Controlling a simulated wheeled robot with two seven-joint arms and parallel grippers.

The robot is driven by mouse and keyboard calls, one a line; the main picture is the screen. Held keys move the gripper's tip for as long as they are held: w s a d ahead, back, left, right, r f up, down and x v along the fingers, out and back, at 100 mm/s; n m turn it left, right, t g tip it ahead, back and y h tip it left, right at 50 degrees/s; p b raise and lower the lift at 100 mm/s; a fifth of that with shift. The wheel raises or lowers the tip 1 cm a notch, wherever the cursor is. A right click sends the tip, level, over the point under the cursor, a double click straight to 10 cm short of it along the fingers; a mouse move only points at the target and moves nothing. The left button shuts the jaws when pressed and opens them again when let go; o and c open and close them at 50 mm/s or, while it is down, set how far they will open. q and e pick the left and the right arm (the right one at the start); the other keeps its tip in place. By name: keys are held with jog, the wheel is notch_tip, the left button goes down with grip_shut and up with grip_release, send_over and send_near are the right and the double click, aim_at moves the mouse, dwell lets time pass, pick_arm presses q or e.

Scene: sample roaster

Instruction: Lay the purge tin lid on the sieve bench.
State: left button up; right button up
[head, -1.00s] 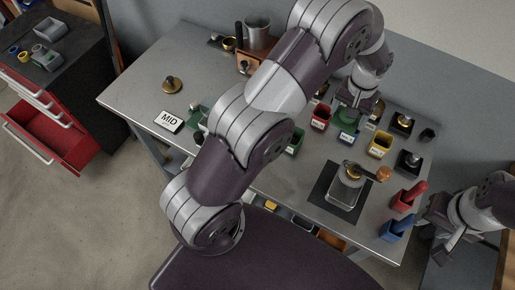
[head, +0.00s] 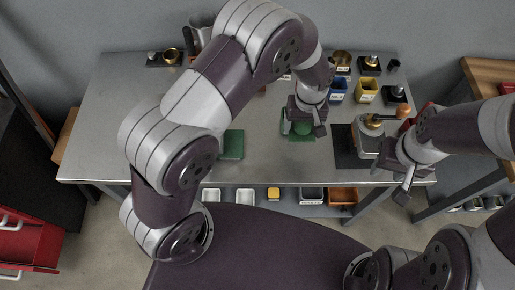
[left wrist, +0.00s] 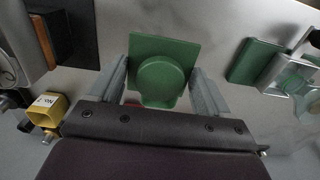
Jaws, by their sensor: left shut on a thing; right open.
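The purge tin lid appears to be the green square piece with a round raised middle (left wrist: 164,78); in the head view it shows as a green patch (head: 302,129) under my left gripper. My left gripper (head: 303,121) points down and is shut on it, with a finger on each side in the left wrist view (left wrist: 163,85). The gap between lid and bench is hard to judge. The lid is over the grey-topped bench (head: 265,115), which has no visible name. My right gripper (head: 405,185) is open and empty near the bench's front right edge.
A green box (head: 232,145) stands left of the lid. A dark mat (head: 343,150) carries a metal device with an orange knob (head: 404,111). Blue (head: 338,91) and yellow (head: 367,91) bins stand behind. The bench's left part is mostly clear; my left arm hides some of it.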

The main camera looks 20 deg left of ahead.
pick_arm(q)
jog(key=p, duration=0.2)
send_over(263, 152)
notch_tip(263, 152, down, 6)
jog(key=shift+s+a+r, duration=0.1)
jog(key=shift+r, duration=0.1)
jog(key=f, duration=0.2)
jog(key=f+p, duration=0.1)
jog(key=f, duration=0.1)
jog(key=shift+d, duration=0.25)
jog(key=shift+f, duration=0.15)
jog(key=shift+a, duration=0.2)
jog(key=shift+f, duration=0.15)
jog(key=o, duration=1)
jog(key=shift+d, duration=0.1)
jog(key=shift+r, duration=0.3)
notch_tip(263, 152, up, 14)
jog(key=a+b, duration=0.1)
jog(key=b, duration=0.1)
jog(key=s+a+r+m, duration=0.1)
jog(key=s+a+r, duration=0.1)
jog(key=r, duration=0.1)
jog(key=s+a+r+m+t, duration=0.1)
jog(key=s+a+r, duration=0.1)
jog(key=s, duration=0.1)
jog(key=s+a+r+m, duration=0.1)
jog(key=s+a+r, duration=0.1)
jog(key=s+r, duration=0.1)
jog(key=shift+s+a+r, duration=0.15)
jog(key=shift+r, duration=0.15)
